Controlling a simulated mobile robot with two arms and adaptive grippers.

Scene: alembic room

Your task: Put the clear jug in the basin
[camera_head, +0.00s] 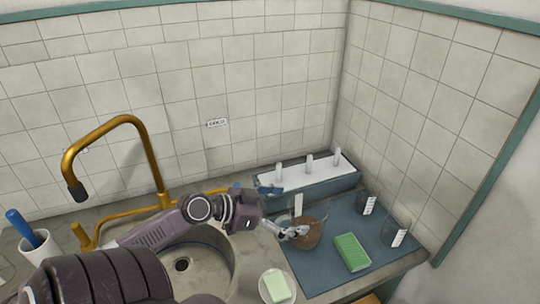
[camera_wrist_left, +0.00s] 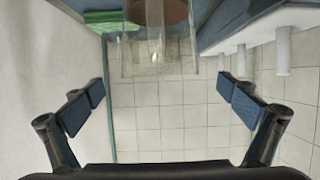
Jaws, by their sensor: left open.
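The clear jug (camera_head: 312,240) stands on the blue mat (camera_head: 300,267), with something brown inside and a white strip on its side. My left gripper (camera_head: 298,232) is open at the jug's left side, its fingers overlapping the jug in the head view. In the left wrist view the clear jug (camera_wrist_left: 135,58) shows at the top centre, beyond the open fingers of my left gripper (camera_wrist_left: 160,92); nothing is between the fingertips. The basin (camera_head: 215,283) is a round grey sink with a drain, left of the mat and partly hidden by my arm. My right gripper is not in view.
A soap dish (camera_head: 264,290) sits in front, and a gold tap (camera_head: 150,160) rises behind the basin.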

